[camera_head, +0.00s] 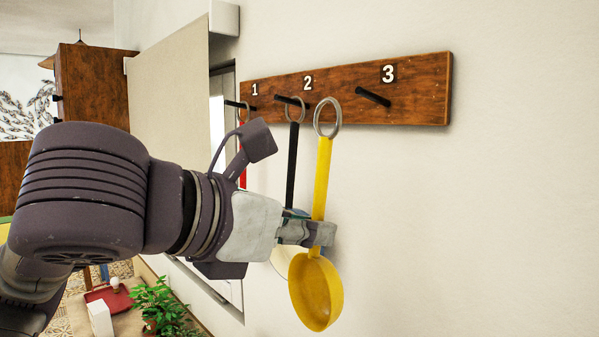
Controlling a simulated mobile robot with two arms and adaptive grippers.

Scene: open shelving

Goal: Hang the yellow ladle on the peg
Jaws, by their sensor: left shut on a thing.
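The yellow ladle (321,187) is upright, with its ring (327,117) at the top and its bowl (316,292) at the bottom. My left gripper (320,233) is shut on its handle just above the bowl. The wooden peg rack (424,88) is on the wall, with pegs under the numbers 1, 2 and 3. The black peg under 3 (373,97) is bare. In the picture the ladle's ring lies to the left of and slightly below that peg, apart from it. My right gripper does not show.
A utensil with a black handle (292,165) hangs at peg 2 (290,100), close behind the ladle. A red-handled one (242,135) hangs at peg 1. A green plant (160,303) stands low at the left. The wall right of the ladle is clear.

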